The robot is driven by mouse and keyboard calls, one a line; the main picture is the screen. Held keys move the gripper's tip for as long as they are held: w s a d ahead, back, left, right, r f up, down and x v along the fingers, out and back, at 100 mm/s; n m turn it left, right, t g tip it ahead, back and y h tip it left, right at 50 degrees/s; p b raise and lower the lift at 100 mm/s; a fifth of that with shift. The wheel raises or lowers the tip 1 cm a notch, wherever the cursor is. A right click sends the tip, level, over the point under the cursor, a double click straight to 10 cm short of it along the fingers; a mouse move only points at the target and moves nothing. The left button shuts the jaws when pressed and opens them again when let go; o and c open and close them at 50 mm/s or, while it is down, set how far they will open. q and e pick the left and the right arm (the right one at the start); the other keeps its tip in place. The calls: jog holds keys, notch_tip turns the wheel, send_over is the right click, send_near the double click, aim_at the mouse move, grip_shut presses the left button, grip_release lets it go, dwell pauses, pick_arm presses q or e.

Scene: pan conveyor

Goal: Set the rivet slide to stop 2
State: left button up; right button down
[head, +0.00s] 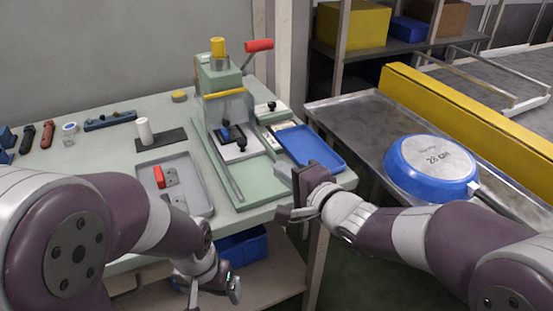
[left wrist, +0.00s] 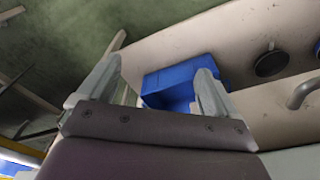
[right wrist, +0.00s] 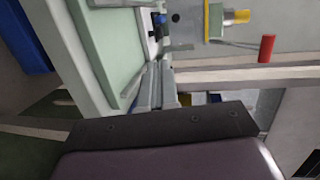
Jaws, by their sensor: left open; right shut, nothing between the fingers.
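The green rivet press (head: 222,78) stands on the table with a red-handled lever (head: 259,46). On its base is a white plate with a dark blue and black fixture (head: 232,134). My left gripper (head: 214,292) is open and empty, below the table's front edge.
A blue tray (head: 308,146) lies right of the press. A grey tray (head: 197,190) with a red part lies left of it. A blue pan (head: 432,165) sits on the conveyor at right. A blue bin (left wrist: 172,84) is on the lower shelf near my left gripper.

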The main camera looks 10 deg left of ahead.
jog(key=b, duration=0.3)
send_near(244, 137)
jog(key=shift+s+a+r, duration=0.2)
jog(key=shift+s+a, duration=0.2)
jog(key=shift+a, duration=0.15)
jog(key=shift+s+a+r, duration=0.25)
jog(key=shift+s+a, duration=0.2)
jog(key=shift+a, duration=0.05)
jog(key=shift+w+a, duration=0.5)
jog(key=shift+w+r+p, duration=0.1)
jog(key=shift+r+p, duration=0.15)
jog(key=shift+p, duration=0.15)
jog(key=p+x, duration=0.3)
jog(key=r+p+x, duration=0.1)
jog(key=p, duration=0.1)
jog(key=shift+w+f, duration=0.1)
jog(key=shift+w, duration=0.3)
jog(key=shift+f, duration=0.25)
